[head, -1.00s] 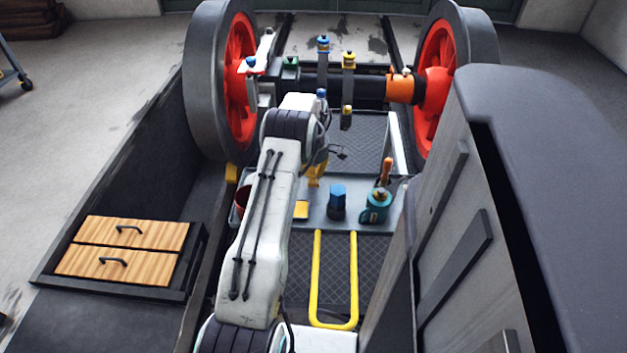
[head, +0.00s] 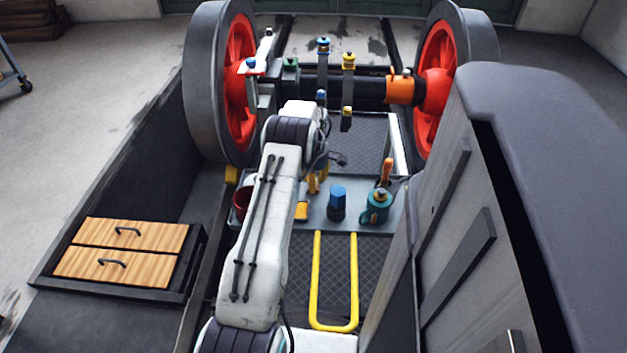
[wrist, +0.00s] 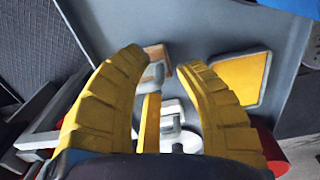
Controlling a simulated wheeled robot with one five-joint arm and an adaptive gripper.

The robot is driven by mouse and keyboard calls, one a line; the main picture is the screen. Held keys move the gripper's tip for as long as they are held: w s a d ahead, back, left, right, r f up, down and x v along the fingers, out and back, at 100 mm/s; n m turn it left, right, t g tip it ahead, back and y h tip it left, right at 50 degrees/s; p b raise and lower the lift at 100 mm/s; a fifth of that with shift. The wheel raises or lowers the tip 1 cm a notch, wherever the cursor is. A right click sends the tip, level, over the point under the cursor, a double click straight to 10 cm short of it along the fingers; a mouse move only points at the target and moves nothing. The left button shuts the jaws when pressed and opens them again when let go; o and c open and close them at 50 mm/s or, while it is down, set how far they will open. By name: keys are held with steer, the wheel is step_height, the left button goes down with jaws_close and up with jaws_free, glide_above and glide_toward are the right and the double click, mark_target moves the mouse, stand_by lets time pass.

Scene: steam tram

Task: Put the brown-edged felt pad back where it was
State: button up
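My gripper (wrist: 163,62) is open, with its two yellow fingers pointing down at a grey shelf (wrist: 208,42). A small grey piece with a brown edge (wrist: 156,53) shows between the fingertips and looks like the felt pad. I cannot tell whether it touches a finger; the fingers are not closed on it. A thin yellow piece (wrist: 150,122) and a pale fitting (wrist: 171,120) show below it in the gap. In the head view, my gripper (head: 317,181) is over the shelf's left part, mostly hidden by my arm.
A yellow dark-edged square (wrist: 240,80) lies right of the fingers. A blue container (head: 337,203), a teal can (head: 377,206) and a red pot (head: 241,200) stand on the shelf. A yellow rail (head: 317,285) is in front; a tall dark cabinet (head: 560,170) blocks the right.

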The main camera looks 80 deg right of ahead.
step_height(320, 180, up, 12)
steer(key=p, duration=0.3)
steer(key=shift+a+r, duration=0.15)
steer(key=shift+r, duration=0.05)
stand_by(0.3)
